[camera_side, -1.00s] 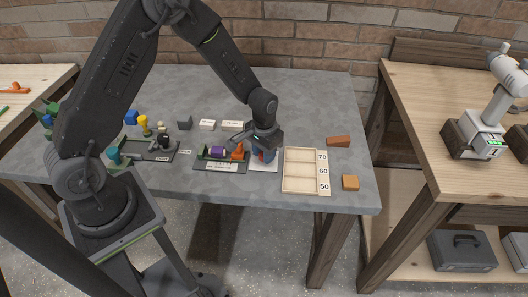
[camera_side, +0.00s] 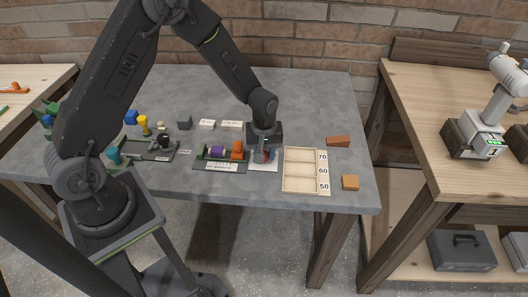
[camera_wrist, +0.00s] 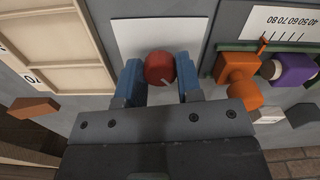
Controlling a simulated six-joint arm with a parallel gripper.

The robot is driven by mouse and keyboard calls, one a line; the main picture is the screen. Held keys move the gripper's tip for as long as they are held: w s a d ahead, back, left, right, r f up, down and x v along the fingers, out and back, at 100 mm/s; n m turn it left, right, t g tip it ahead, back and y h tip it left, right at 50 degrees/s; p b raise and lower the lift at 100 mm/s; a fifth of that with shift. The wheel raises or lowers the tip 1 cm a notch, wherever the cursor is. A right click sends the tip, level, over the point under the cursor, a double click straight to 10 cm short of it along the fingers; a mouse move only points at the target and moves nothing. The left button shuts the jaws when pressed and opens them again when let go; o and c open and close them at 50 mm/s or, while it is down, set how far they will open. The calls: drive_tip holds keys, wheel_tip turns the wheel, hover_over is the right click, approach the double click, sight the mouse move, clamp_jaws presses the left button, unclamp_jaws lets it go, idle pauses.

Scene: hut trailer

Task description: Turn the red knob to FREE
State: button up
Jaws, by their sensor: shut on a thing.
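The red knob (camera_wrist: 159,68) is a round red disc with a pale pointer line on its face, in front of a white plate (camera_wrist: 140,37) in the wrist view. My gripper (camera_wrist: 161,80) has its two blue fingers on either side of the knob, shut on it. In the side view my gripper (camera_side: 264,154) is over the white plate (camera_side: 264,167), between the orange-and-purple fixture and the wooden tray, and mostly hides the knob. No FREE mark can be read in either view.
The orange block (camera_wrist: 239,77) and purple cylinder (camera_wrist: 293,70) of a fixture with a number scale stand close beside the knob. A wooden tray (camera_side: 285,172) marked 50, 60, 70 lies on the other side. Orange-brown blocks (camera_side: 350,183) lie beyond it.

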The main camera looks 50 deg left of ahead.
drive_tip(key=shift+n, duration=0.7)
drive_tip(key=o, duration=0.9)
drive_tip(key=shift+o, duration=0.2)
drive_tip(key=shift+r, duration=0.1)
wheel_tip(320, 180, up, 14)
drive_tip(key=s+d+r+m+t, duration=0.1)
drive_tip(key=s+r+m+t, duration=0.1)
drive_tip(key=s+r+m, duration=0.4)
drive_tip(key=s+d+r+m+t, duration=0.1)
drive_tip(key=s+r+m+t, duration=0.2)
drive_tip(key=s, duration=1.2)
wheel_tip(320, 180, up, 5)
drive_tip(key=m, duration=0.3)
drive_tip(key=shift+d+r+t, duration=0.15)
drive_tip(key=shift+d+t, duration=0.1)
drive_tip(key=shift+t, duration=0.05)
